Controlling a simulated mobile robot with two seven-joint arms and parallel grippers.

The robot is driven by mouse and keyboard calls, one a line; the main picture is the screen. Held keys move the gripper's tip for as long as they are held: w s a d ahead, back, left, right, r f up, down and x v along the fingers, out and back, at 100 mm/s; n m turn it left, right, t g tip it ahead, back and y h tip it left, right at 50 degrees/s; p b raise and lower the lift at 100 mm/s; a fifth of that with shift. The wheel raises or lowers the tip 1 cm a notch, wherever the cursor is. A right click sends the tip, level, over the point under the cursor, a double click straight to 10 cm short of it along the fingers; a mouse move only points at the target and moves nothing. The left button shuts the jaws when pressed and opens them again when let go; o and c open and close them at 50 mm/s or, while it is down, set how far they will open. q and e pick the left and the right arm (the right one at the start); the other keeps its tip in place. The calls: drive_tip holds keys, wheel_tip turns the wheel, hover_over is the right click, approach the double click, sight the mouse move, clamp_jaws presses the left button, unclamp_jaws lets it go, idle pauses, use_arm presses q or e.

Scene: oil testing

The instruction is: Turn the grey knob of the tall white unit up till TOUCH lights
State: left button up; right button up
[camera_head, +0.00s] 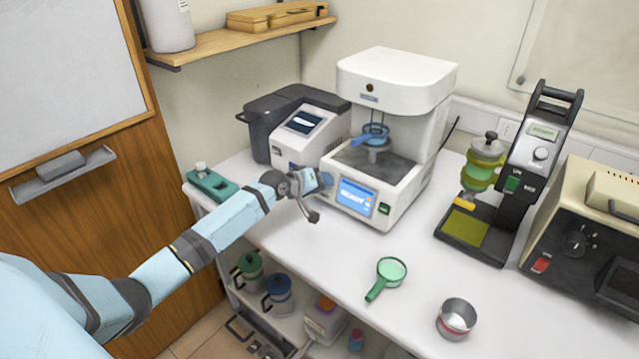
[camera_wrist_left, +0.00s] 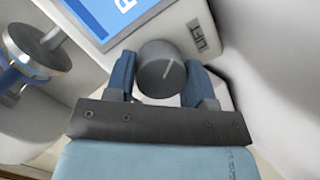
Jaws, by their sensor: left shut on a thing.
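The tall white unit (camera_head: 396,72) stands at the back of the bench. Its front panel carries a lit blue screen (camera_head: 356,197), which seems to read READY, and a small green switch (camera_head: 384,209). My left gripper (camera_head: 325,179) is at the panel, just left of the screen. In the left wrist view the grey knob (camera_wrist_left: 161,68) sits between the two blue fingers of my left gripper (camera_wrist_left: 160,82), which is shut on it. My right gripper is not in view.
A blue-handled cup (camera_head: 375,134) is inside the unit. A white-and-dark instrument (camera_head: 310,128) stands close on its left. A green-handled strainer (camera_head: 391,270) and a metal cup (camera_head: 456,318) lie in front, with a black stand (camera_head: 530,175) to the right.

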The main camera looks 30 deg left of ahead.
use_arm(q)
drive_tip(key=o, duration=0.9)
drive_tip(key=v, duration=1.3)
drive_tip(key=shift+s+r+b, duration=0.2)
drive_tip(key=shift+s+b, duration=0.1)
drive_tip(key=shift+s, duration=0.05)
